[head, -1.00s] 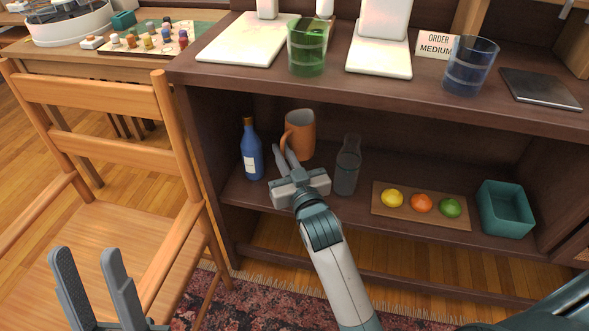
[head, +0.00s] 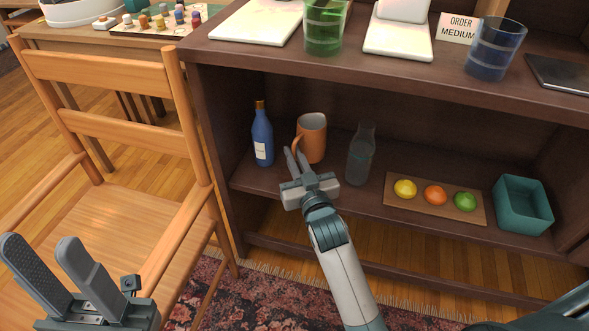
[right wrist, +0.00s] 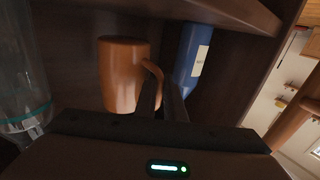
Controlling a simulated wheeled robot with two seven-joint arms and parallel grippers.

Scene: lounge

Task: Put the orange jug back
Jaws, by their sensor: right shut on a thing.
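The orange jug (head: 313,139) is upright on the lower level of the dark shelf (head: 255,183), between a blue bottle (head: 262,137) and a clear glass bottle (head: 361,155). Its base looks at shelf level; I cannot tell whether it bears on the board. My right gripper (head: 294,157) is shut on its handle, on the jug's near left side. The right wrist view shows the jug (right wrist: 122,75) with the handle (right wrist: 153,72) at the fingers. My left gripper (head: 45,248) is open and empty at the lower left, by the chair.
Right of the glass bottle are a wooden board (head: 470,212) with three fruits and a teal bin (head: 523,205). Green (head: 323,28) and blue (head: 494,50) tumblers stand on the top level, above my right arm. A wooden chair (head: 125,200) stands left of the shelf.

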